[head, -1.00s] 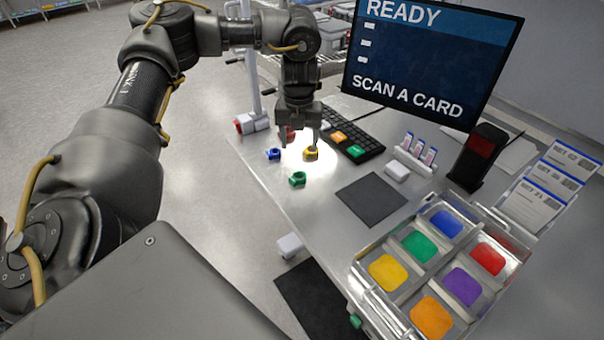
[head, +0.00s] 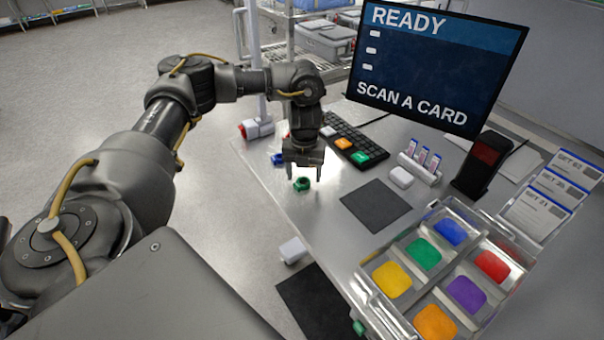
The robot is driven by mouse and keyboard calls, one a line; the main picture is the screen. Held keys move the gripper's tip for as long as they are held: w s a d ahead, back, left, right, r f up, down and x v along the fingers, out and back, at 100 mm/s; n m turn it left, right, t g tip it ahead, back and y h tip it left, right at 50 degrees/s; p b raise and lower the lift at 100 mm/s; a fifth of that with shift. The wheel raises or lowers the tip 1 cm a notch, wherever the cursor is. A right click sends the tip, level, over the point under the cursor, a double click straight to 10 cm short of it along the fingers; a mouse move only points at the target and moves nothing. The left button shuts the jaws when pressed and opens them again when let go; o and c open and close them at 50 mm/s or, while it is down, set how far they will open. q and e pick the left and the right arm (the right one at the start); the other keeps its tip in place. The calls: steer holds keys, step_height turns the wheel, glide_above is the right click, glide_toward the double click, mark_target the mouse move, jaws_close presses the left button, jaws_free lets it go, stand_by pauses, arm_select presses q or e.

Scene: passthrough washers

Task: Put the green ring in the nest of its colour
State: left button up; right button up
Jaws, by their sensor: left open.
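The green ring (head: 302,184) lies on the metal table at the left, near its edge. My left gripper (head: 304,174) is open, pointing down right over the green ring; I cannot tell whether its fingers are around the ring or just above it. The tray of coloured nests (head: 364,292) stands at the lower right. Its green nest (head: 423,254) is in the left row, between the blue nest (head: 451,233) and the yellow nest (head: 392,279). The green nest shows no ring. My right gripper is out of view.
A blue ring (head: 277,159) sits just behind the green one; the yellow ring is hidden by my gripper. A keyboard (head: 365,142), a dark mat (head: 375,206), a card rack (head: 420,168), a card reader (head: 483,165) and a screen (head: 435,65) stand beyond. Bare table lies between mat and ring.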

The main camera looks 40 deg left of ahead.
arm_select(q)
steer(key=shift+f, duration=0.75)
steer(key=shift+c, duration=0.2)
steer(key=c, duration=1.1)
steer(key=shift+r, duration=0.1)
steer(key=shift+r, duration=0.45)
step_height(320, 180, up, 2)
steer(key=shift+w+r, duration=0.1)
steer(key=shift+r, duration=0.1)
steer(key=s+r, duration=0.3)
steer(key=s, duration=0.1)
steer(key=s+r, duration=0.3)
steer(key=s, duration=0.2)
steer(key=s+r, duration=0.3)
steer(key=s, duration=0.2)
steer(key=shift+s+d+r, duration=0.1)
steer(key=shift+d+r, duration=0.15)
steer(key=shift+r, duration=0.05)
